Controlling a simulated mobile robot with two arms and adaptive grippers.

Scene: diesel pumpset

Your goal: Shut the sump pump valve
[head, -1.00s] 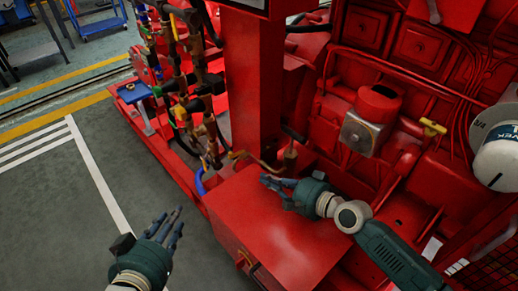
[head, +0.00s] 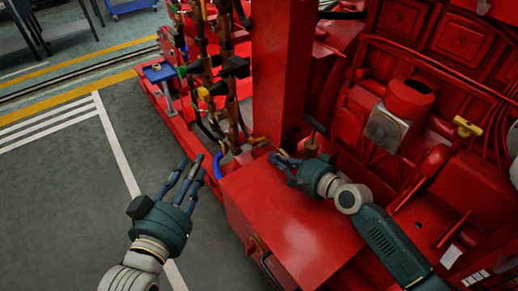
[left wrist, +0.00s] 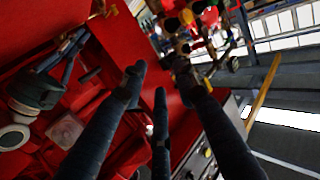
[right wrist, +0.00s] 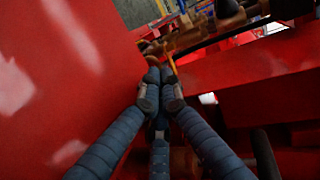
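The brass pipework (head: 232,130) stands left of the red column, with a yellow-orange lever (head: 258,141) at its lower right. I cannot tell for certain whether this lever belongs to the sump pump valve. My right gripper (head: 280,161) is over the far end of the red box, with its fingertips just short of the lever. In the right wrist view its fingers (right wrist: 160,85) are drawn together, and an orange strip (right wrist: 170,58) shows just beyond the tips. Contact is unclear. My left gripper (head: 186,172) is open and empty above the floor, left of the box.
The red box (head: 290,215) lies below my right gripper, and the red column (head: 282,75) rises behind it. The red engine (head: 420,120) fills the right side. A small blue-topped stand (head: 160,72) is at the back left. The grey floor (head: 60,210) at left is clear.

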